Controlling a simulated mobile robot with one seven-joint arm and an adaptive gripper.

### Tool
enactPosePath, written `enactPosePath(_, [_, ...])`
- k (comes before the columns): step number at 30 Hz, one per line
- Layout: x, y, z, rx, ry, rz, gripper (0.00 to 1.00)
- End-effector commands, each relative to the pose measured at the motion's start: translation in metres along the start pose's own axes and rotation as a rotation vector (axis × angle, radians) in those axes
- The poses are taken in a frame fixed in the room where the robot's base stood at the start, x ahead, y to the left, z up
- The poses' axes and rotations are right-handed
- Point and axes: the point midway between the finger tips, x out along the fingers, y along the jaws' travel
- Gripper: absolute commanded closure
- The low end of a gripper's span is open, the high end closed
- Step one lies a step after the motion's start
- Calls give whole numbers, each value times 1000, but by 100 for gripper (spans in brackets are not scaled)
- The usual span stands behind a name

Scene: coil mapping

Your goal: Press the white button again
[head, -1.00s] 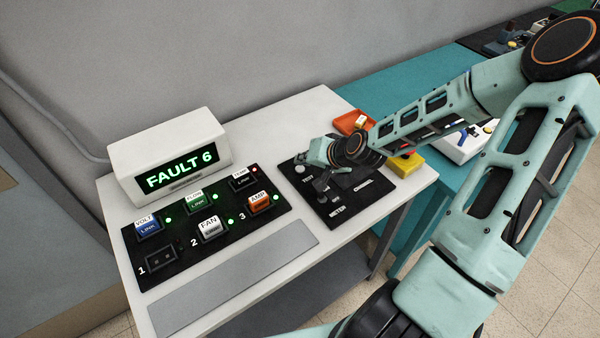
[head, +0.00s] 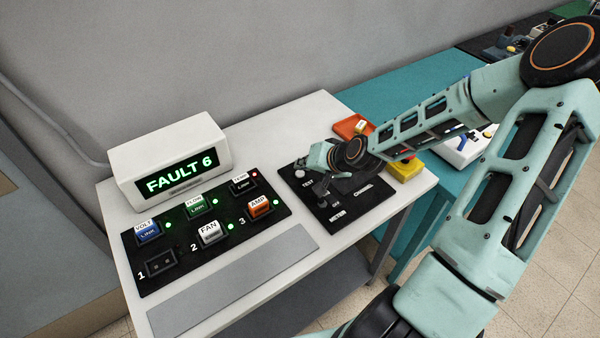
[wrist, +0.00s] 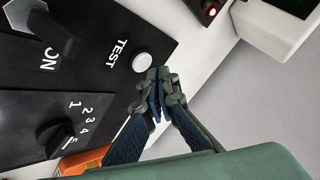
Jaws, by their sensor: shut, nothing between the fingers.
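The round white button (head: 300,173) sits beside the TEST label at the back left of the black switch panel (head: 322,214). The wrist view shows the button (wrist: 143,62) close up, with its whole top visible. My gripper (wrist: 157,80) is shut and empty, its fingertips just below and right of the button in that view. They look apart from it, though the height of the gap cannot be told. In the head view my gripper (head: 316,157) is over the back of the panel, right of the button, its fingertips partly hidden.
A white display box (head: 170,160) reads FAULT 6. A black board (head: 183,268) holds labelled modules and small lights. The switch panel has a METER switch (wrist: 48,30) and a CHANNEL knob (wrist: 57,135). An orange tray (head: 349,126) and a yellow box (head: 405,171) are near my wrist.

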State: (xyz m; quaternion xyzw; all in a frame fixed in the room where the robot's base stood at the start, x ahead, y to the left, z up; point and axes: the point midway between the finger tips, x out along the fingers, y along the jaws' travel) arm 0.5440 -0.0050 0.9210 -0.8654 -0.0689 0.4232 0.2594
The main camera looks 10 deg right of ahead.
Motion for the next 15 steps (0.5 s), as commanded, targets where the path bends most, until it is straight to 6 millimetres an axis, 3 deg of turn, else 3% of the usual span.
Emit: enactPosePath(15, [5,3,4,0,0,0,100])
